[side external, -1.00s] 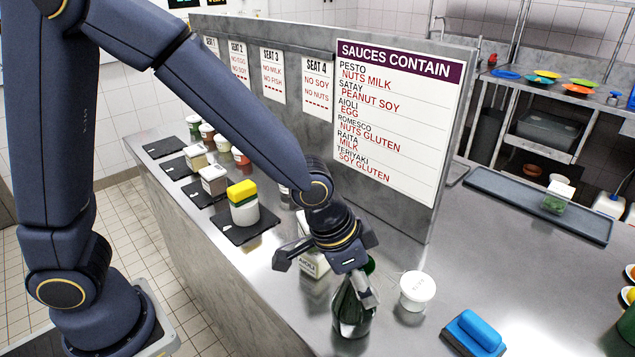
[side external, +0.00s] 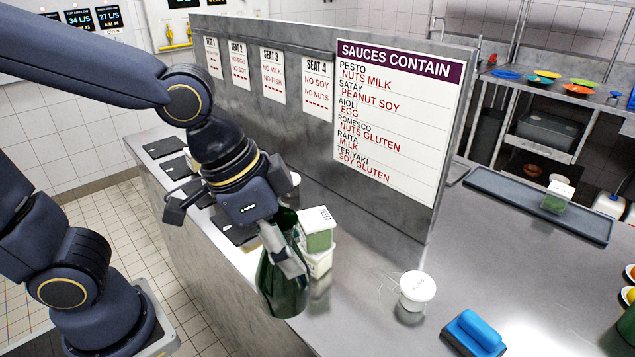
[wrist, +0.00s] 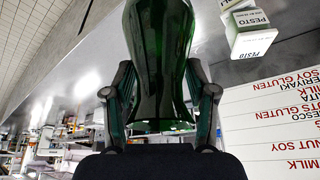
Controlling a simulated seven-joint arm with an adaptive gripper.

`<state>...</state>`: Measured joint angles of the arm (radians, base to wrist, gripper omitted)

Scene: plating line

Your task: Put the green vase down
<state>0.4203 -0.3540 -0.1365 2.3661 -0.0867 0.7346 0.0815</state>
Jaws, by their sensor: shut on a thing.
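The green vase (side external: 284,283) is dark green glass, wider towards its base. My gripper (side external: 284,252) is shut on it, and in the side view the vase is upright or slightly tilted near the counter's front edge. I cannot tell for sure whether its base is clear of the counter. In the wrist view the vase (wrist: 160,65) fills the middle, between the two fingers of my gripper (wrist: 160,100).
Stacked square tubs (side external: 319,240), one labelled Pesto, stand just right of the vase. The sauce sign panel (side external: 395,120) stands behind.

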